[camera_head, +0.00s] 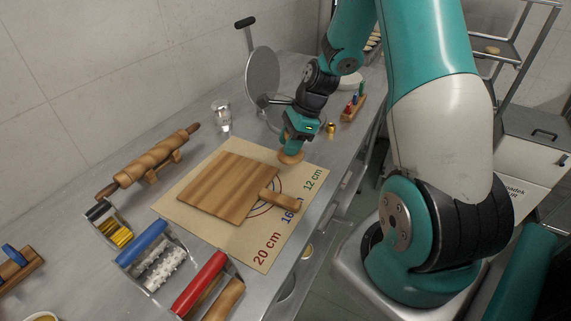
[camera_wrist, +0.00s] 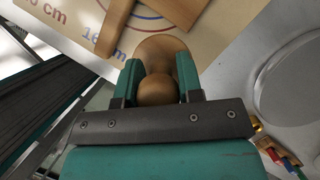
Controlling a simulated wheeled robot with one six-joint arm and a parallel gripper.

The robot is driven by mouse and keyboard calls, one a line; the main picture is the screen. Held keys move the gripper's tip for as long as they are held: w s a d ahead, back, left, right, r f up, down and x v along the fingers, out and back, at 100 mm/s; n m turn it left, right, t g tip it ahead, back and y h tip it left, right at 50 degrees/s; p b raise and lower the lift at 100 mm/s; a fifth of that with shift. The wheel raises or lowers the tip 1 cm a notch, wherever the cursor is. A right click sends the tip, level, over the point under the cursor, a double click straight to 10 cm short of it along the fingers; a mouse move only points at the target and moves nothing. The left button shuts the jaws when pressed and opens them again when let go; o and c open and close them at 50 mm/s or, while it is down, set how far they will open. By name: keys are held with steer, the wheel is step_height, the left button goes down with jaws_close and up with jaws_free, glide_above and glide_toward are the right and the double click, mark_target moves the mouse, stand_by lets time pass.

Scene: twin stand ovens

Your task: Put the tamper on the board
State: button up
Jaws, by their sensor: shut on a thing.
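The wooden tamper shows in the head view (camera_head: 291,157) and in the wrist view (camera_wrist: 158,90), with a round knob and a wider disc below it. My gripper (camera_head: 291,145) is shut on the knob; its two green fingers (camera_wrist: 160,88) sit on either side of it. The tamper is over the far right corner of the mat, beside the board; I cannot tell whether it touches the mat. The wooden board (camera_head: 225,185) lies flat on the mat, with its handle (camera_head: 281,199) pointing right. The board's upper face is bare.
The beige mat (camera_head: 259,249) has printed size rings. A rolling pin (camera_head: 150,161) on a stand, a glass (camera_head: 222,116) and a round metal press (camera_head: 262,75) stand behind. Several roller tools, one with a red handle (camera_head: 200,283), lie near the front. A small rack (camera_head: 353,107) stands far right.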

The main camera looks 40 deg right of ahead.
step_height(320, 180, down, 8)
steer(key=shift+p, duration=0.5)
steer(key=shift+f, duration=0.1)
steer(key=o, duration=1)
steer(key=shift+c, duration=0.2)
